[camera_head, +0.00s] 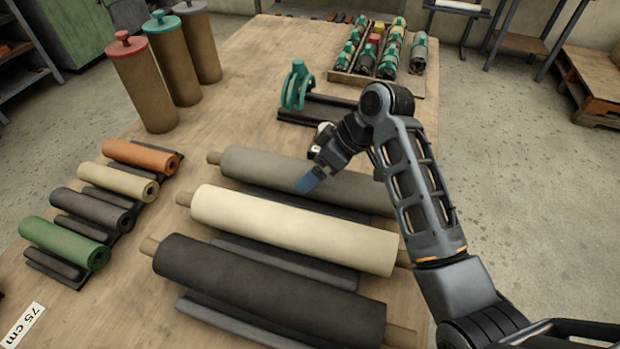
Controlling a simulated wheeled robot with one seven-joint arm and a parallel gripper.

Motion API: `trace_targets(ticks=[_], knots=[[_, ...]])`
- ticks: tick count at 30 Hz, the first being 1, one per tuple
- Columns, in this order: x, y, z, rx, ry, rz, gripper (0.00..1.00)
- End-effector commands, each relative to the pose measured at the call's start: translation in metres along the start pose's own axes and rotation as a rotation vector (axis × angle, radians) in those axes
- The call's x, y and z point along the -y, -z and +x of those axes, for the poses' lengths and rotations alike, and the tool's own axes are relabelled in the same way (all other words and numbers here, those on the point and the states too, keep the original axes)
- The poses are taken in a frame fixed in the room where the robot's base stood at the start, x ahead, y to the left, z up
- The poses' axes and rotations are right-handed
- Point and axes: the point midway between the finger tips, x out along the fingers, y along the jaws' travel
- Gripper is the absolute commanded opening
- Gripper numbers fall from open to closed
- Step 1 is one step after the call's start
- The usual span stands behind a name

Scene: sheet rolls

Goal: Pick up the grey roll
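The large grey roll (258,167) lies on a dark cradle on the table, farthest of three long rolls, with its brown core showing at the left end. My gripper (308,184) reaches in from the right with its blue fingertips over the front side of the grey roll's middle, near the cream roll. The fingers overlap in this view, so whether they are apart or together is unclear. I cannot tell if they touch the roll. My gripper and arm hide part of the grey roll's middle and right end.
A cream roll (280,225) and a black roll (250,280) lie parallel in front. Several small rolls, including a green one (62,242), sit at left. Tall lidded canisters (143,90) stand behind them. A green-handled tool (297,88) and a tray (350,78) stand at the back.

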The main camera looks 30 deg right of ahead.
Motion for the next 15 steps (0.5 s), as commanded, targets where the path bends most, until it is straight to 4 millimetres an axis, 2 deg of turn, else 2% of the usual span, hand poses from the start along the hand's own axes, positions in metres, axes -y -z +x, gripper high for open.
trace_targets(ticks=[3,15], knots=[[0.0,-0.0001,-0.0002,0.0,0.0,0.0,1.0],[-0.0001,-0.0002,-0.0006,0.0,0.0,0.0,0.62]])
